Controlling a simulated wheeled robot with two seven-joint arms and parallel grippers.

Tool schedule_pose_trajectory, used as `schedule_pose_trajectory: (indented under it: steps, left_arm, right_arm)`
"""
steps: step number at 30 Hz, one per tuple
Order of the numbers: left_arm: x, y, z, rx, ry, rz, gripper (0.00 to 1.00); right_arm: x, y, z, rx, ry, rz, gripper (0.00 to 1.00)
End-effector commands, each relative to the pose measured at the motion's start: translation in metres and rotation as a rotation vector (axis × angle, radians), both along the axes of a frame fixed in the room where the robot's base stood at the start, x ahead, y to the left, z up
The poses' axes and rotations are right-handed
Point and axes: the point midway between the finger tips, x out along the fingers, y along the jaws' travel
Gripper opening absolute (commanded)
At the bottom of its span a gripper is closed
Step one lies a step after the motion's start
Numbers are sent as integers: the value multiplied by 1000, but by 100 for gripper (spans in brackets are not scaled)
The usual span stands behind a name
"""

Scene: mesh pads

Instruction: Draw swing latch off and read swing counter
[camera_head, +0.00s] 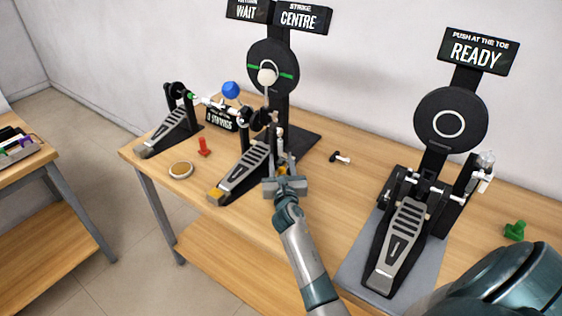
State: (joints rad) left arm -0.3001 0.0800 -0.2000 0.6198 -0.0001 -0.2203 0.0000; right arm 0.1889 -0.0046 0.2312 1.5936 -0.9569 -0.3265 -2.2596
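My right gripper (284,162) is at the right side of the middle drum pedal (243,172), near its post and linkage. Its fingers point away from me, with a small orange-yellow patch between or behind them. I cannot tell whether they hold anything. The swing latch cannot be clearly made out there. A small black counter sign (221,119) stands between the left and middle pedals; its small text looks like "0 SWINGS". A pale beater (267,76) is in front of the round black pad (289,58) with green marks. My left gripper is out of view.
Signs read "CENTRE" (299,19) and "READY" (478,53). The right pedal (396,247) stands on a grey plate. A left pedal (169,131), red peg (204,147), round disc (181,170), small black-and-white piece (341,157) and green piece (515,231) are on the table.

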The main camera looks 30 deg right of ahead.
Motion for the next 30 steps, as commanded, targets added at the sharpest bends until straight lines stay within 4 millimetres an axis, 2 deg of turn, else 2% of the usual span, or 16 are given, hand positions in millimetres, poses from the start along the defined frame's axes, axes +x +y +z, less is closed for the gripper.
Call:
schedule_pose_trajectory:
  steps: [1, 5, 17, 30]
  left_arm:
    - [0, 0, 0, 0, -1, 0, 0]
    - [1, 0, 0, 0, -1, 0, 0]
    - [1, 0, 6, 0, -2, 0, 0]
    - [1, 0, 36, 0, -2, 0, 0]
  right_arm:
    - [0, 0, 0, 0, 0, 0, 30]
    - [0, 0, 0, 0, 0, 0, 0]
    - [-2, -1, 1, -3, 3, 21, 0]
    - [-10, -4, 2, -6, 6, 198, 0]
